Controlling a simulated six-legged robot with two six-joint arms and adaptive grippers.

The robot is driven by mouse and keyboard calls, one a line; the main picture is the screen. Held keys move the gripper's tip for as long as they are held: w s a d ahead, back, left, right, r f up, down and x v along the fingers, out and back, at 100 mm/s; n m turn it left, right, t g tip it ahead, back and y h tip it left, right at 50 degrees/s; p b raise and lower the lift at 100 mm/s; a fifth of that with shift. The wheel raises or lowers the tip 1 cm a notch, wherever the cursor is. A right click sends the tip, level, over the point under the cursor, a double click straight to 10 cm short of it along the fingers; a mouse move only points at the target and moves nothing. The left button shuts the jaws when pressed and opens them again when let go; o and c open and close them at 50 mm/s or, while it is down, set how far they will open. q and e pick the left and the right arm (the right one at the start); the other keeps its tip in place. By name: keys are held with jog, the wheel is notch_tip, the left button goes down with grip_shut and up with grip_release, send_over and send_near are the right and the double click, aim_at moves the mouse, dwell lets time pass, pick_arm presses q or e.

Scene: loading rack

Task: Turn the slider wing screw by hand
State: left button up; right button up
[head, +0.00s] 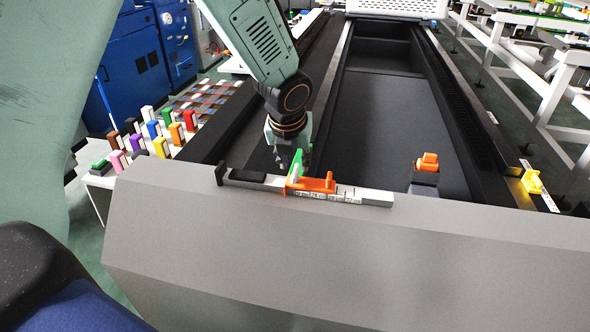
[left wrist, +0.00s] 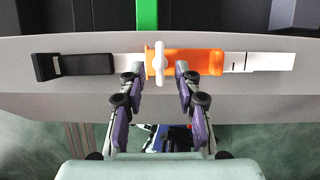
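The orange slider (head: 318,185) sits on a ruler-like rail (head: 365,195) along the grey front beam; it also shows in the left wrist view (left wrist: 205,62). Its white wing screw (left wrist: 159,62) stands at the slider's left end in the left wrist view. A black end piece (head: 240,176) is at the rail's left end. My left gripper (left wrist: 158,72) is open, with one fingertip on each side of the wing screw and gaps to it. In the head view it comes down from above behind the slider. My right gripper is not in view.
A green piece (head: 298,160) stands behind the slider. An orange block (head: 427,162) on a dark post is to the right, and a yellow one (head: 531,181) farther right. Several coloured blocks stand on a white shelf (head: 100,180) at left. Blue cabinets (head: 135,65) are behind.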

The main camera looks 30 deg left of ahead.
pick_arm(q)
jog(key=shift+x, duration=1.05)
jog(key=shift+s+f, duration=0.1)
jog(key=shift+f, duration=0.15)
